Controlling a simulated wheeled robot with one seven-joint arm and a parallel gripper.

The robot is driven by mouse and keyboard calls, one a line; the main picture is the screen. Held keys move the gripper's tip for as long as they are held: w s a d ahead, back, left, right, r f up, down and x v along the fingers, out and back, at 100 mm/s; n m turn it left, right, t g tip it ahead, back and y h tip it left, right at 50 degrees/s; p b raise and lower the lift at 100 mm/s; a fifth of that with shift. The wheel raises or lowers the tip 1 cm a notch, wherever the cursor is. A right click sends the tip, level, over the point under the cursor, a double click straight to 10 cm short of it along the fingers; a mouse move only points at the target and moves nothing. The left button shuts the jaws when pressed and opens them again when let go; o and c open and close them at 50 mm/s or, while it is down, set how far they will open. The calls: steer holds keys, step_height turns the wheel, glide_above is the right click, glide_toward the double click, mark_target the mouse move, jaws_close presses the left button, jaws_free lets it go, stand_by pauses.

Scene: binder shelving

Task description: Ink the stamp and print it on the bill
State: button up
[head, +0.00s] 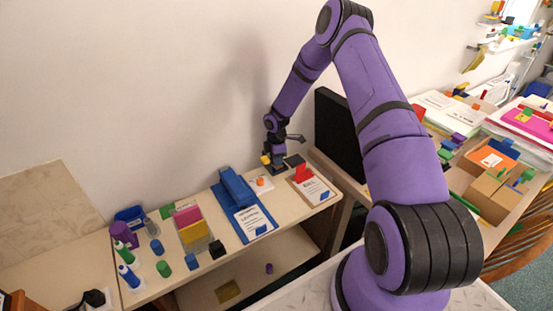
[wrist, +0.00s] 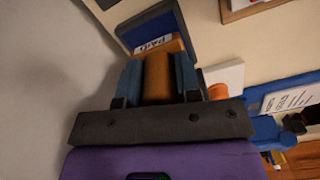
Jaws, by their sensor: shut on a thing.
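My gripper (wrist: 158,82) is shut on the stamp (wrist: 160,68), with its blue fingers on both sides of an orange-brown handle. A white label reading PAID shows at the stamp's far end. In the head view my gripper (head: 275,164) is low over the shelf top, beside the dark pad (head: 295,160). The likely bill is the printed sheet (head: 315,187) on a brown clipboard with a red piece on it, right of the gripper. The stamp's face is hidden.
A white card (head: 254,187) with an orange piece lies in front of the gripper. Bottles and coloured blocks fill the shelf's left end. A black panel (head: 338,140) stands at right.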

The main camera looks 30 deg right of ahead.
steer(key=shift+r, duration=3.45)
steer(key=shift+r, duration=0.1)
steer(key=shift+s+d+r, duration=0.1)
steer(key=shift+s, duration=0.1)
steer(key=s+d, duration=0.3)
steer(key=s, duration=0.5)
steer(key=s+d, duration=0.3)
steer(key=s, duration=0.6)
steer(key=shift+f, duration=0.35)
steer(key=shift+w, duration=0.1)
steer(key=shift+f, duration=3)
steer(key=shift+f, duration=0.6)
